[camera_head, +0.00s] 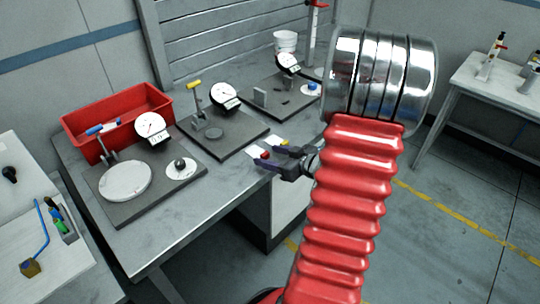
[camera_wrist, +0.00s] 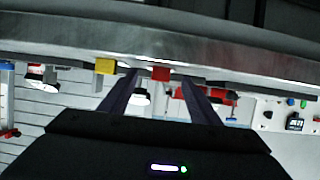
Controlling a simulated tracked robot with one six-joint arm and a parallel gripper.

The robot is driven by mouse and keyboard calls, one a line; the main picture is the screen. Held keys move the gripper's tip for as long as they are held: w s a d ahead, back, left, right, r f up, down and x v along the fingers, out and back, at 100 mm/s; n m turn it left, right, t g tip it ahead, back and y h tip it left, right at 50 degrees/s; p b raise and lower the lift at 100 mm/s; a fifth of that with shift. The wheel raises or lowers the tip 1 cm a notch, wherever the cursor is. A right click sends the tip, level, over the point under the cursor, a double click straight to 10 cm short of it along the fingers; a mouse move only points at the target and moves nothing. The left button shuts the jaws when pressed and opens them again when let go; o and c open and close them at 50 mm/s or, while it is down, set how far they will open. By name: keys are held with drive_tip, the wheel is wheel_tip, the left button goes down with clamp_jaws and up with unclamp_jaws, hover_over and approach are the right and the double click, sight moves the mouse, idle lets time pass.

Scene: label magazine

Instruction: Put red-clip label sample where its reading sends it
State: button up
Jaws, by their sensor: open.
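The red-clip label sample (camera_head: 264,154) is at the bench's right edge, its pale strip reaching onto the bench top. In the wrist view its red clip (camera_wrist: 161,74) shows between my finger tips. My gripper (camera_head: 275,158) is open, pointing left at the bench edge, close to the red clip. I cannot tell whether the fingers touch it. A second sample with a yellow clip (camera_head: 284,142) is just beyond; in the wrist view its clip (camera_wrist: 105,66) is left of my fingers. No reading is legible on the gauges (camera_head: 151,128), (camera_head: 224,94), (camera_head: 288,62).
The grey bench (camera_head: 190,222) holds three gauge stations. A red bin (camera_head: 85,141) stands at the back left, a white cup (camera_head: 286,40) at the far end. White side tables (camera_head: 45,244), (camera_head: 480,84) stand left and right. The bench front is clear.

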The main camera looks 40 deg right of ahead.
drive_tip(key=v, duration=1.1)
drive_tip(key=shift+w, duration=0.15)
idle(0.5)
drive_tip(key=w+a+r+g+h, duration=0.25)
drive_tip(key=w+r+h, duration=0.35)
drive_tip(key=w+r, duration=0.35)
drive_tip(key=s+a+g+y, duration=0.2)
drive_tip(key=s+a, duration=0.4)
drive_tip(key=a, duration=0.9)
drive_tip(key=s+a+r+g+y, duration=0.1)
drive_tip(key=s+a+g+y, duration=0.2)
drive_tip(key=s+a, duration=0.4)
drive_tip(key=a, duration=0.8)
drive_tip(key=shift+a+r+y, duration=0.3)
drive_tip(key=shift+a+r, duration=0.05)
drive_tip(key=shift+a, duration=0.05)
drive_tip(key=shift+g, duration=0.25)
